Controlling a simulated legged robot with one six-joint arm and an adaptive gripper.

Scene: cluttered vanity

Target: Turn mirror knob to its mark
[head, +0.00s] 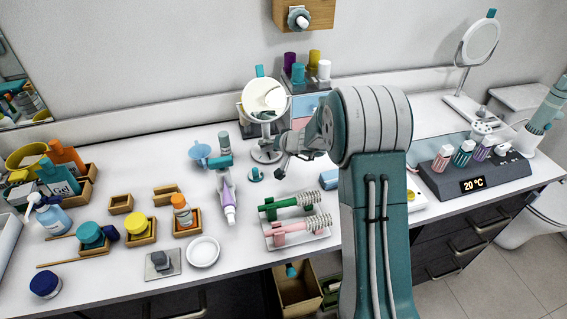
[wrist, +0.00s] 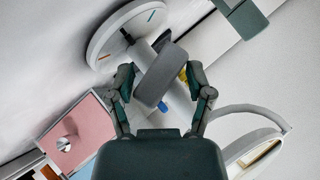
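The round mirror (head: 264,96) stands on a white stand at the back middle of the counter. In the wrist view, a grey bar-shaped knob (wrist: 160,76) sits slantwise in front of a white round dial (wrist: 112,38). The dial carries an orange tick and a teal tick. My gripper (wrist: 163,80) is open, with one finger on each side of the knob. I cannot tell whether either fingertip touches it. In the head view my gripper (head: 284,160) is beside the mirror stand, and the knob cannot be made out there.
A second mirror (head: 480,42) stands far right.

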